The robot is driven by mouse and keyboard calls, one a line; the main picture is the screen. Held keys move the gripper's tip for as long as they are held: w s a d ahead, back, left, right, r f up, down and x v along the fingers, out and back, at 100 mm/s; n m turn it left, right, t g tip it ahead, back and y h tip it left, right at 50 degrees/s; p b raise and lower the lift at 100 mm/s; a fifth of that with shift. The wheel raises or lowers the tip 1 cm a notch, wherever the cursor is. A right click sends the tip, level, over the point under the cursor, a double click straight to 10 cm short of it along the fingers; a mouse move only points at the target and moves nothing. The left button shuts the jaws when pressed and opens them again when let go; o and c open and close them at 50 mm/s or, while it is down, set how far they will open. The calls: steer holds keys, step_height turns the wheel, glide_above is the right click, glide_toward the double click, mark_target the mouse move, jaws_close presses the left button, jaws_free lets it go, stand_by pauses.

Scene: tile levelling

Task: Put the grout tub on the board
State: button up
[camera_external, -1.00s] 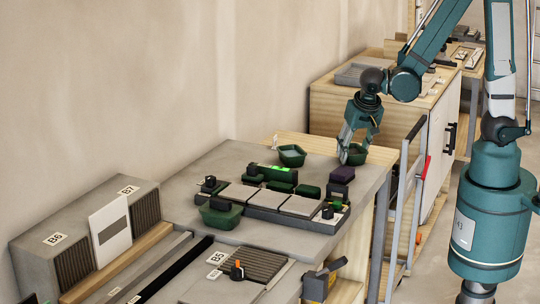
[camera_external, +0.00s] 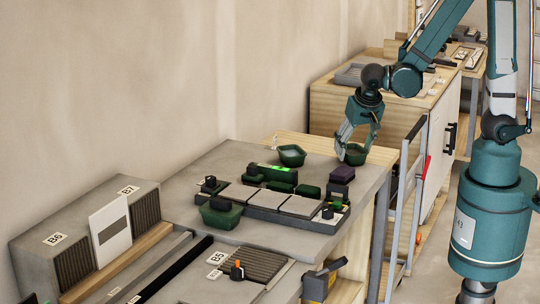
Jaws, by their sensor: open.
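Three small dark-green tubs show; I cannot tell by a label which is the grout tub. One tub (camera_external: 355,155) stands upright at the far right of the bench, beside or on the pale wooden board (camera_external: 386,157). My gripper (camera_external: 358,150) is directly above it, open, with its fingers spread at either side of the rim. Contact with the rim is too small to tell. A second tub (camera_external: 291,156) stands to the left near the back edge. A third tub (camera_external: 221,215) stands at the front left and has a dark thing in it.
The grey bench (camera_external: 215,165) carries a tray with pale tiles (camera_external: 300,206), dark-green blocks (camera_external: 280,187), a level with a bright green strip (camera_external: 270,171) and a purple block (camera_external: 342,173) close to the gripper. A grey rail frame (camera_external: 405,190) stands to the right.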

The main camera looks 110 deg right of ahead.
steer(key=p+v, duration=0.2)
steer(key=v, duration=0.8)
steer(key=shift+r, duration=0.3)
steer(key=shift+a, duration=0.1)
stand_by(0.5)
steer(key=w+a+r+n+t+y, duration=0.1)
steer(key=a+r+n, duration=0.3)
steer(key=a, duration=0.5)
steer(key=w+a+r+n+t+y, duration=0.1)
steer(key=a+r+n+t+y, duration=0.1)
steer(key=a+n, duration=0.6)
steer(key=a+r+n+t+y, duration=0.1)
steer(key=a+r+n+t, duration=0.3)
steer(key=a, duration=0.6)
step_height(320, 180, up, 2)
steer(key=shift+w+a+r+n+y, duration=0.3)
steer(key=shift+w+a+n, duration=0.1)
steer(key=shift+n, duration=0.6)
